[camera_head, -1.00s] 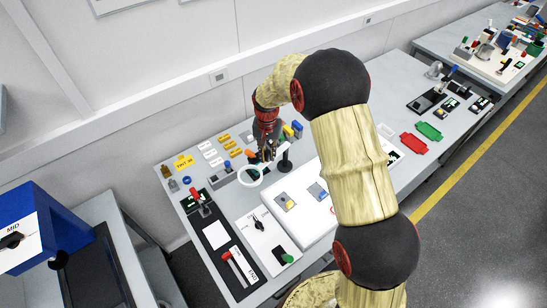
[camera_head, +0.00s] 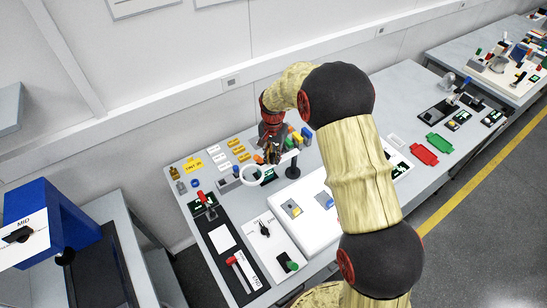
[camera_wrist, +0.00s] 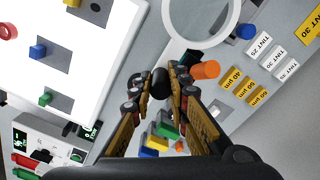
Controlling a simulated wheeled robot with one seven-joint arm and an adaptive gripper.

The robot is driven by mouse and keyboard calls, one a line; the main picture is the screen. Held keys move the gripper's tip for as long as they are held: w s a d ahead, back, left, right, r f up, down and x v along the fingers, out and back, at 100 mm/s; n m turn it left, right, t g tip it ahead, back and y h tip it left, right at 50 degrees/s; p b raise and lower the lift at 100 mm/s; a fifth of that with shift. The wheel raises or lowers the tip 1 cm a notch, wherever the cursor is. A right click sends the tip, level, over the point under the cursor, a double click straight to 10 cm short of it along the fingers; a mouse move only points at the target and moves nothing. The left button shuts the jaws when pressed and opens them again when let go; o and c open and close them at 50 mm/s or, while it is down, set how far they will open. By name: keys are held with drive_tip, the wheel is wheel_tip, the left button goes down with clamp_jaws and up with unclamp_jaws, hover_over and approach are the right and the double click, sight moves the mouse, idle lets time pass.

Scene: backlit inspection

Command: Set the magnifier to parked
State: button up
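The magnifier is a white ring (camera_head: 253,174) on a white arm joined to a black post (camera_head: 292,168) on the bench. In the head view the ring lies to the left of the post. My gripper (camera_head: 272,154) is low at the arm, between ring and post. In the wrist view the ring (camera_wrist: 201,14) shows at the top, partly cut off. A round black knob (camera_wrist: 160,82) sits between my fingertips (camera_wrist: 164,78). I cannot tell whether the fingers press on it. The post is not clearly visible in the wrist view.
A white board (camera_head: 296,232) with coloured blocks lies near the post. Yellow and white labelled tags (camera_head: 237,156) and coloured blocks surround the gripper. A black strip with a red-handled lever (camera_head: 236,262) lies front left.

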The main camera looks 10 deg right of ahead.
drive_tip(key=shift+o, duration=1.3)
drive_tip(key=shift+w+r, duration=0.15)
